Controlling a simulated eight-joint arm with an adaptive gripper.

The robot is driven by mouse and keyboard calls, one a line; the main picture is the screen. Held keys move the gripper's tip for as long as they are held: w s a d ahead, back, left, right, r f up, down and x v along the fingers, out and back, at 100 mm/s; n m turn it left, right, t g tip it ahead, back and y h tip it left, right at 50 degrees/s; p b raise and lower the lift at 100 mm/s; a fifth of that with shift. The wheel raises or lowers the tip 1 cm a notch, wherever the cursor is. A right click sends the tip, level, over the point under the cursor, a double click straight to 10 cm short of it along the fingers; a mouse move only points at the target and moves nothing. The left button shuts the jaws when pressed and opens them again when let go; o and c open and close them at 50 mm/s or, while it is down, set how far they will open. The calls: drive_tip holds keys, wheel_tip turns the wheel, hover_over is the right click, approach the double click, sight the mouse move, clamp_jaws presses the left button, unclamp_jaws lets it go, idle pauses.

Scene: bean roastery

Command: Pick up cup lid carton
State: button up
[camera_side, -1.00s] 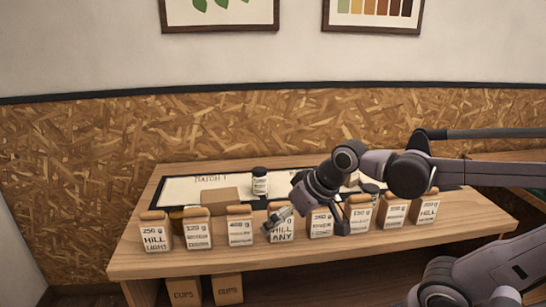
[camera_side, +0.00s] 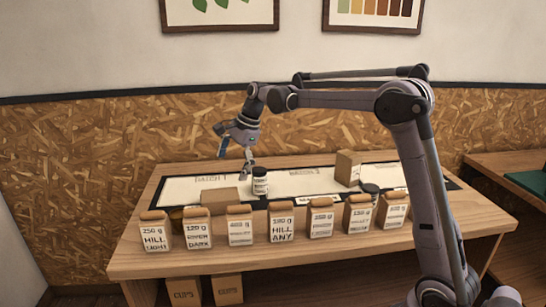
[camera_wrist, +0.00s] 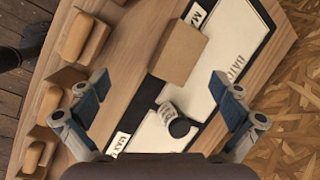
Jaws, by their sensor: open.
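A plain brown carton (camera_side: 220,198) lies on the table left of centre, behind the row of bags; it also shows ahead of my gripper in the wrist view (camera_wrist: 182,52). A second, upright brown carton (camera_side: 348,168) stands at the back right. No label is readable on either, so I cannot tell which is the cup lid carton. My gripper (camera_side: 235,160) is open and empty, above the back left of the table near the first carton. In the wrist view its fingers (camera_wrist: 159,87) are spread wide, with the carton beyond them.
A white-labelled jar (camera_side: 260,181) stands close beside the left carton, on a marked white mat (camera_side: 300,184). Several labelled bags (camera_side: 282,223) line the front edge. A dark-lidded jar (camera_side: 370,189) is at the right. Boxes marked CUPS (camera_side: 184,293) are under the table.

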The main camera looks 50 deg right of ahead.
sight(221, 194)
drive_tip(key=w+d+f+m, duration=0.4)
drive_tip(key=w, duration=0.1)
drive_tip(key=shift+d+f+m+y, duration=0.1)
drive_tip(key=shift+f+m+y, duration=0.25)
drive_tip(key=shift+m+y, duration=0.05)
drive_tip(key=shift+w+d+f+m, duration=0.25)
drive_tip(key=shift+w+f+m, duration=0.15)
drive_tip(key=shift+f, duration=0.1)
drive_tip(key=x, duration=1)
drive_tip(key=shift+s+a+f, duration=0.2)
drive_tip(key=shift+f, duration=0.1)
drive_tip(key=shift+g, duration=0.3)
drive_tip(key=c, duration=1.2)
